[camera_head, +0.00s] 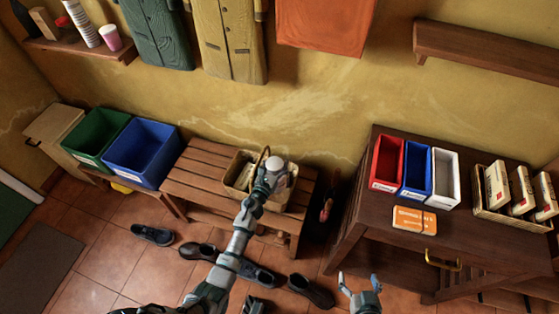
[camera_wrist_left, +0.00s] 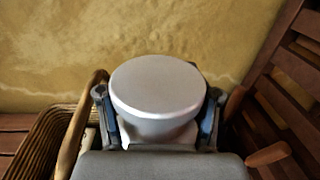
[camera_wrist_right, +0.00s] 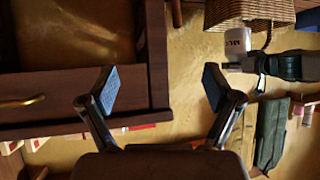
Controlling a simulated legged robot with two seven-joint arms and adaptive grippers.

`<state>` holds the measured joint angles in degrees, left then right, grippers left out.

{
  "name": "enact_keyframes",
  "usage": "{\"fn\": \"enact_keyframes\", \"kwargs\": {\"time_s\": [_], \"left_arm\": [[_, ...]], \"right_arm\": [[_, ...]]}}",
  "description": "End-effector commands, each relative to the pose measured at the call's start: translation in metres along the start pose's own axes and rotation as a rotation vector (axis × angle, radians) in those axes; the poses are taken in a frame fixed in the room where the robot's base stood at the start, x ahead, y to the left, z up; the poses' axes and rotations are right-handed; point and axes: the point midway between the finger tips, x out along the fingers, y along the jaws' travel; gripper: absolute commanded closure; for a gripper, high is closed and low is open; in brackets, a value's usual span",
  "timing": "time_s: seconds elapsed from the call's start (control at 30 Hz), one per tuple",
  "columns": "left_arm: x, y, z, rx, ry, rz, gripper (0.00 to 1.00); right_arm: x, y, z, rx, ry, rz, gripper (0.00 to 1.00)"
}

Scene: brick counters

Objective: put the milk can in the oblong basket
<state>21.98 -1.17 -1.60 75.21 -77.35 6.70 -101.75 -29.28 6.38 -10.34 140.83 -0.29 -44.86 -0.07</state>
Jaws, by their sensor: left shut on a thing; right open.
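My left gripper (camera_head: 267,177) is shut on the milk can (camera_head: 276,165), a white can with a grey lid. Its round lid (camera_wrist_left: 158,85) fills the middle of the left wrist view, between the fingers (camera_wrist_left: 158,125). The oblong basket (camera_head: 234,170) is wicker with an arched handle, on the slatted bench; it shows left of the can in the left wrist view (camera_wrist_left: 35,140). In the right wrist view the can (camera_wrist_right: 238,42) shows beside the rim of a wicker basket (camera_wrist_right: 250,10). I cannot tell whether its base is inside. My right gripper (camera_head: 360,285) is open and empty.
Green (camera_head: 97,136) and blue (camera_head: 142,152) bins stand left of the bench (camera_head: 195,175). A dark wooden table (camera_head: 365,222) at right holds red, blue and white bins, an orange box (camera_head: 414,220) and a crate of cartons. Shoes lie on the floor before the bench.

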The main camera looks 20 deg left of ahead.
Motion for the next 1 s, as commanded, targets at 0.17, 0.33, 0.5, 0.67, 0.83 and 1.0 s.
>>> {"fn": "enact_keyframes", "kwargs": {"time_s": [0.17, 0.33, 0.5, 0.67, 0.83, 1.0], "left_arm": [[0.000, 0.000, -0.011, -0.001, 0.001, 0.000, 1.00], [0.000, -0.001, -0.018, 0.001, 0.001, 0.000, 1.00], [0.000, -0.001, -0.026, 0.002, 0.001, 0.000, 1.00], [0.000, 0.000, -0.036, 0.000, 0.001, 0.000, 1.00], [-0.001, 0.001, -0.045, -0.001, 0.002, 0.000, 1.00], [-0.001, 0.001, -0.055, 0.001, 0.001, 0.000, 1.00]], "right_arm": [[0.006, -0.004, -0.018, 0.003, 0.119, -0.008, 0.11], [0.008, -0.006, -0.036, 0.006, 0.234, -0.017, 0.11], [0.007, -0.008, -0.053, 0.011, 0.348, -0.025, 0.11], [0.004, -0.012, -0.071, 0.015, 0.472, -0.032, 0.11], [-0.003, -0.015, -0.088, 0.021, 0.603, -0.040, 0.11], [-0.013, -0.017, -0.103, 0.030, 0.737, -0.047, 0.11]]}}
